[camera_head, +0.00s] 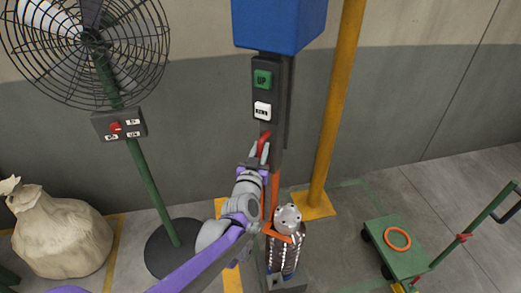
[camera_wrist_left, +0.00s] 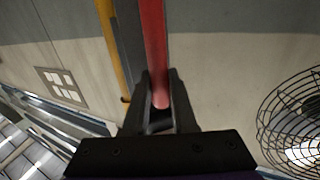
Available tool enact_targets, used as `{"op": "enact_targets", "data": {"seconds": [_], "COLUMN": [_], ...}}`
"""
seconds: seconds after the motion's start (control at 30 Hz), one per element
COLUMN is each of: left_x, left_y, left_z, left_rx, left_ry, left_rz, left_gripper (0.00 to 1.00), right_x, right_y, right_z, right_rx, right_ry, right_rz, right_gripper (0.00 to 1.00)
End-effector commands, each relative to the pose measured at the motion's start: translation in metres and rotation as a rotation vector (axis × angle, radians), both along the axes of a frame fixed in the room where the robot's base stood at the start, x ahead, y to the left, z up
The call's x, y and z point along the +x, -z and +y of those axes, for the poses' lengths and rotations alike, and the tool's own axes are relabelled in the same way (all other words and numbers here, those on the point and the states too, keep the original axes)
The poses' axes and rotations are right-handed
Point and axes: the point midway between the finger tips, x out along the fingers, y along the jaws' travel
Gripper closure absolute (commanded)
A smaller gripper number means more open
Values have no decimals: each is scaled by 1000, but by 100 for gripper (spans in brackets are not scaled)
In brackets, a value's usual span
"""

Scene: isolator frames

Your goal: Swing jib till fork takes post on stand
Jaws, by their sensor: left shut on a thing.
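My left gripper (camera_head: 259,156) is shut on a red handle (camera_head: 264,142), at the lower end of a dark control column with a green UP button and a white button below. The handle also shows between the fingers in the left wrist view (camera_wrist_left: 155,50). Above the column is a blue housing (camera_head: 279,22), seemingly part of the jib. An orange bar (camera_head: 275,188) runs down to an orange fork (camera_head: 279,236) against a silver, round-topped post (camera_head: 289,254). The post is upright on a dark stand (camera_head: 286,284). I cannot tell whether the fork is around the post or just in front.
A yellow column (camera_head: 336,100) rises behind the post. A caged fan (camera_head: 90,40) and a sack (camera_head: 60,233) stand to the left. A green trolley (camera_head: 398,250) with an orange ring is at the right. Floor shows between the yellow column and the trolley.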

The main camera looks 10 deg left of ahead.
Motion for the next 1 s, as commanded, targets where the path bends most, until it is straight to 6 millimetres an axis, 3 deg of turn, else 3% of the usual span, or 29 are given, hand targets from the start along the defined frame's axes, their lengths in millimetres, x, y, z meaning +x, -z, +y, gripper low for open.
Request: {"op": "enact_targets", "data": {"seconds": [0.4, 0.43, 0.57, 0.87, 1.0], "left_x": [1, 1, 1, 0, -12], "left_y": [-2, -2, -2, -1, -1], "left_z": [0, 0, 0, 1, 1], "left_rx": [1, 1, 1, 0, -1], "left_ry": [-3, -3, -2, -2, -1], "left_rz": [-5, -5, -4, -2, -2], "left_gripper": [100, 70, 47, 45, 45], "right_x": [0, 0, 0, 0, 0], "right_y": [0, 0, 0, 0, 0], "right_z": [0, 0, 0, 0, 0], "right_rx": [0, 0, 0, 0, 0], "right_ry": [0, 0, 0, 0, 0], "right_rz": [0, 0, 0, 0, 0], "right_gripper": [50, 50, 50, 50, 50]}}
